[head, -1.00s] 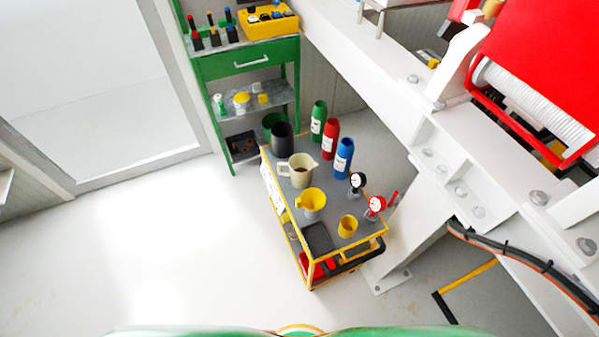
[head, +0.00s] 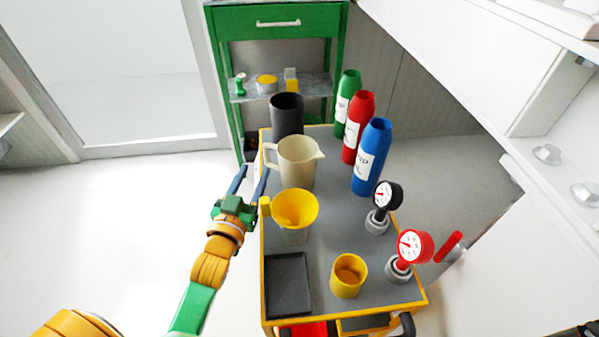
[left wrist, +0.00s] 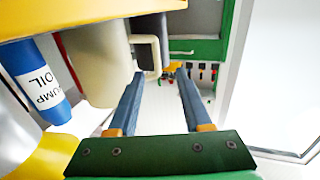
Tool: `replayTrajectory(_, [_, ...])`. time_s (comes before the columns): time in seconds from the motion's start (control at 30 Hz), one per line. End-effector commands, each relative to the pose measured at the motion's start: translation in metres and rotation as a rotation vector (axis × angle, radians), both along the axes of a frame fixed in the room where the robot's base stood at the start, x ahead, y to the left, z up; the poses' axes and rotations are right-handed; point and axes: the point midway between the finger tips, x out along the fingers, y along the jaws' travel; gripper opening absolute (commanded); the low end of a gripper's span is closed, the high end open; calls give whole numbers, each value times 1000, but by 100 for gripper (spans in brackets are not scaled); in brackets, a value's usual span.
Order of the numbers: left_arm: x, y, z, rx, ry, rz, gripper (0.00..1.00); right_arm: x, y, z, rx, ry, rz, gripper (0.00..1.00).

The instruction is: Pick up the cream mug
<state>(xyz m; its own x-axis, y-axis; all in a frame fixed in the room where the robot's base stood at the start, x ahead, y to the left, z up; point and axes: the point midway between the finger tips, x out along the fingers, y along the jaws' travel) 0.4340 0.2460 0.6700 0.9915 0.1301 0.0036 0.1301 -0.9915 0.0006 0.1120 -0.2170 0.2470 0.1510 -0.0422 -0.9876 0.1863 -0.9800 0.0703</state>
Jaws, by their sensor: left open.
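The cream mug (head: 299,163), a jug with a spout on the right and a handle on the left, stands upright on the grey cart top (head: 335,225). My left gripper (head: 253,170) is open and empty at the cart's left edge, just left of the mug's handle. In the left wrist view the mug (left wrist: 97,60) is upper left and its squared handle (left wrist: 157,52) is just beyond the fingertips (left wrist: 160,73). The fingers appear apart from the handle. My right gripper is in neither view.
A yellow funnel (head: 294,209) stands close in front of the mug and a dark cup (head: 286,115) behind it. Bottles, including a blue one (head: 371,158), gauges, a yellow cup (head: 348,276) and a black tray (head: 287,284) share the cart. Floor left of the cart is clear.

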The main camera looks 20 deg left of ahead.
Motion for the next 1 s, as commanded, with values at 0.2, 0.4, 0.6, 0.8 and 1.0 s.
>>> replayTrajectory(0.2, [28,3,0,-1,-1,-1,50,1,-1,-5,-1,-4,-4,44])
replayTrajectory(0.4, [67,3,1,-1,-1,-2,50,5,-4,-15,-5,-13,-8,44])
replayTrajectory(0.6, [79,5,2,0,1,-2,50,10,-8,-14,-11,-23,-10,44])
replayTrajectory(0.8, [78,5,2,-1,2,-2,25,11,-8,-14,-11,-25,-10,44])
replayTrajectory(1.0, [78,5,2,-1,2,-2,0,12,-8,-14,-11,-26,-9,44])
